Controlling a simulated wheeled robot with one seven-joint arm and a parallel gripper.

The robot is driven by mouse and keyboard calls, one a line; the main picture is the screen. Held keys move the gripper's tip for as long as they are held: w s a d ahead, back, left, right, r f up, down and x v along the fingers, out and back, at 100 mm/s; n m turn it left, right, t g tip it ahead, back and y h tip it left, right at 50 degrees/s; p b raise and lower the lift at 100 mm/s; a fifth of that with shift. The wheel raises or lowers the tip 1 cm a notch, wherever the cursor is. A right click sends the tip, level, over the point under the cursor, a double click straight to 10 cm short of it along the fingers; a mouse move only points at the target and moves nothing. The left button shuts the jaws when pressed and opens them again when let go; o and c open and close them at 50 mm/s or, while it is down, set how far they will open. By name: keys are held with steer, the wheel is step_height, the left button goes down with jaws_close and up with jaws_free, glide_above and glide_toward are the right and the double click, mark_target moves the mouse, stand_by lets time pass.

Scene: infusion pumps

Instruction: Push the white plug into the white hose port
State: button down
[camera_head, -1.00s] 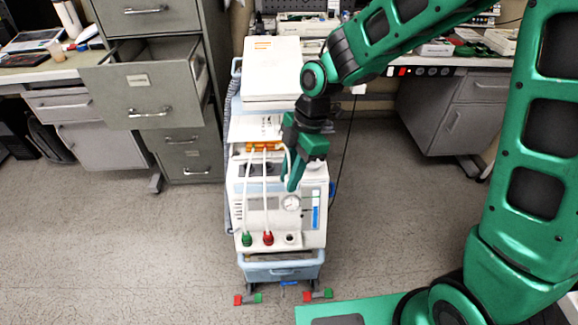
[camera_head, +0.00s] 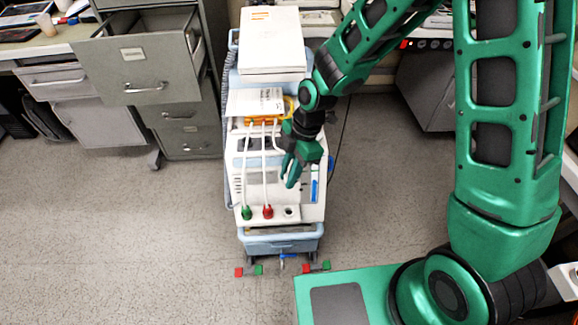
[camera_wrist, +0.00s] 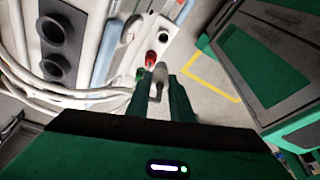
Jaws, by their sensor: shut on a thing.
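The white plug (camera_wrist: 160,72) shows pale grey between my fingertips in the wrist view. My gripper (camera_wrist: 165,90) is shut on it. In the head view my gripper (camera_head: 290,180) hangs in front of the pump's front panel, above the port, and hides the plug. The white hose port (camera_head: 290,211) is a dark round opening at the right of the row on the pump's lower ledge. It also shows in the wrist view (camera_wrist: 164,38), beyond the plug and apart from it. A white hose (camera_wrist: 85,93) runs toward my gripper among other hoses.
A red plug (camera_head: 268,211) and a green plug (camera_head: 246,212) sit in the ports left of the open one, with white hoses rising from them. The orange manifold (camera_head: 262,119) is above. An open drawer (camera_head: 145,70) juts out at left.

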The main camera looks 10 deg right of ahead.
steer(key=shift+f, duration=6.3)
steer(key=shift+f, duration=1.55)
steer(key=shift+s+f, duration=0.1)
steer(key=shift+f, duration=0.15)
steer(key=c, duration=1.5)
jaws_free()
steer(key=shift+s, duration=0.1)
steer(key=shift+w+d+r, duration=0.15)
steer(key=shift+w+r, duration=0.1)
steer(key=shift+w, duration=0.05)
steer(key=v, duration=1)
steer(key=shift+r, duration=0.4)
